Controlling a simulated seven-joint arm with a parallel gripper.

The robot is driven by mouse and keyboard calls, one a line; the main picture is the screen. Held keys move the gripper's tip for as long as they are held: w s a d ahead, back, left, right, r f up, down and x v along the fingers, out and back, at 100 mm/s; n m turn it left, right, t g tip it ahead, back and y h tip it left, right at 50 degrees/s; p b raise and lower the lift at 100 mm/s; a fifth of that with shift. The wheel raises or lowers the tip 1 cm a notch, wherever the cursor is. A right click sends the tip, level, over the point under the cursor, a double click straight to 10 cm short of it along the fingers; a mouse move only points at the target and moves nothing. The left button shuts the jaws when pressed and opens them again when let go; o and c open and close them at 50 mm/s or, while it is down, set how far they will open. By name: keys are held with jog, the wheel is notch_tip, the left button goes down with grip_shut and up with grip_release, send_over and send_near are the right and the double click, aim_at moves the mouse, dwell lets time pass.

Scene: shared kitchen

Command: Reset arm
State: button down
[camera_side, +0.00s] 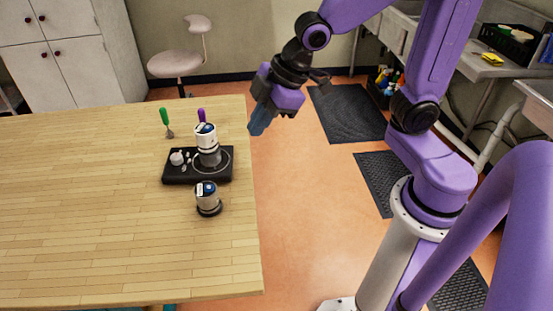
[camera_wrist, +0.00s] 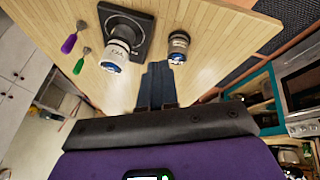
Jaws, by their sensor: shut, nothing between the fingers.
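My gripper (camera_side: 259,121) hangs in the air just off the right edge of the wooden table (camera_side: 90,220) in the side view. Its blue fingers are together and hold nothing. In the wrist view my gripper (camera_wrist: 157,70) shows its shut fingers in the middle, with the tabletop beyond them. My purple arm reaches in from the right in the side view. No object touches the gripper.
A black tray-like base (camera_side: 198,178) carries a white canister (camera_side: 207,150) and small pieces. Another canister (camera_side: 207,203) stands in front. Green-handled (camera_side: 165,117) and purple-handled (camera_side: 201,116) utensils lie behind. The table's left half is clear. A stool (camera_side: 176,62) stands beyond.

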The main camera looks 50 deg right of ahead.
jog(key=s+d+f+g+h, duration=0.1)
jog(key=s+d+g, duration=0.1)
jog(key=s, duration=0.7)
jog(key=s+d+f+g+h, duration=0.1)
jog(key=s+d+f+g, duration=0.1)
jog(key=s+d, duration=0.3)
jog(key=s, duration=0.3)
jog(key=shift+s+d+m+h, duration=0.25)
jog(key=shift+s+m+h, duration=0.05)
jog(key=shift+s+m, duration=0.1)
